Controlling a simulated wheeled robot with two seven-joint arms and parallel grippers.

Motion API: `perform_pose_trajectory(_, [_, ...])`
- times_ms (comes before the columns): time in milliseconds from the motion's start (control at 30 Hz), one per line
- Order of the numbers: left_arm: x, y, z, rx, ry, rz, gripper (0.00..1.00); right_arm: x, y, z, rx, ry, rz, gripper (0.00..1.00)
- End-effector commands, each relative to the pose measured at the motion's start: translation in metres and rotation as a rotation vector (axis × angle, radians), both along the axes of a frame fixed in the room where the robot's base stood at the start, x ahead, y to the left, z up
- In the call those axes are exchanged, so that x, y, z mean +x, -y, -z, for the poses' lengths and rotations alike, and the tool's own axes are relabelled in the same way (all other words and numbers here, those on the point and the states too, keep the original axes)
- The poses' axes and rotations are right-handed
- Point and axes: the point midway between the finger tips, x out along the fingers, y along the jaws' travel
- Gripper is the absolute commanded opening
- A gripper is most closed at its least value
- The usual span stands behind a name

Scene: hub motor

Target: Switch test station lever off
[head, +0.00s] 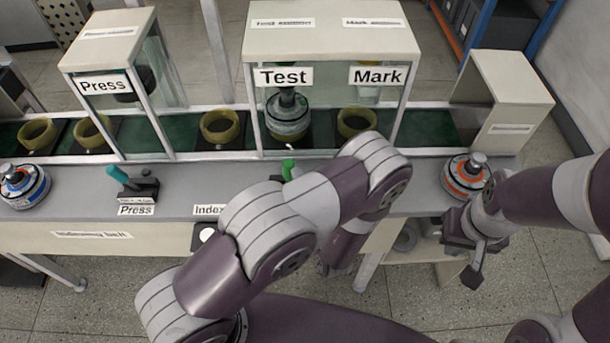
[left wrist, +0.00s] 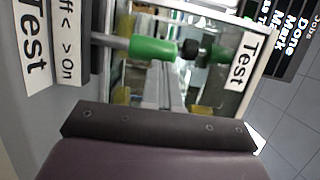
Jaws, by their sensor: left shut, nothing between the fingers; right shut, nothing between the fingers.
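The test lever has a green handle (head: 288,169), which stands up in front of the test station (head: 325,35) in the head view. In the left wrist view the green handle (left wrist: 152,49) lies across the upper middle, beside an off/on label (left wrist: 69,45). My left gripper (left wrist: 168,72) is shut and empty, its fingertips close to the handle. I cannot tell whether they touch it. My left arm hides this gripper and the lever's base in the head view. My right gripper (head: 467,250) is shut and empty at the front edge of the bench, on the right.
A press station (head: 110,40) with a teal-handled lever (head: 118,174) stands at left. An orange-ringed motor (head: 465,176) sits near my right arm, and a blue-ringed one (head: 23,186) at far left. A motor (head: 287,117) stands inside the test station. Yellow rings (head: 220,126) line the belt.

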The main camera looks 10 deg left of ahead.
Motion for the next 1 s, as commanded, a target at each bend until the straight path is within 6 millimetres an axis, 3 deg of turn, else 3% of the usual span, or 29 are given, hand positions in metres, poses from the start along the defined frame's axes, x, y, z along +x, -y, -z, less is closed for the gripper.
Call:
perform_pose_trajectory(367, [-0.007, -0.024, -0.007, -0.254, 0.073, -0.001, 0.0, 0.0, 0.0, -0.02, 0.0, 0.0, 0.0, 0.0])
perform_pose_trajectory(1000, [-0.01, -0.035, -0.005, -0.259, 0.075, 0.0, 0.0, 0.0, 0.0, -0.023, 0.0, 0.0, 0.0, 0.0])
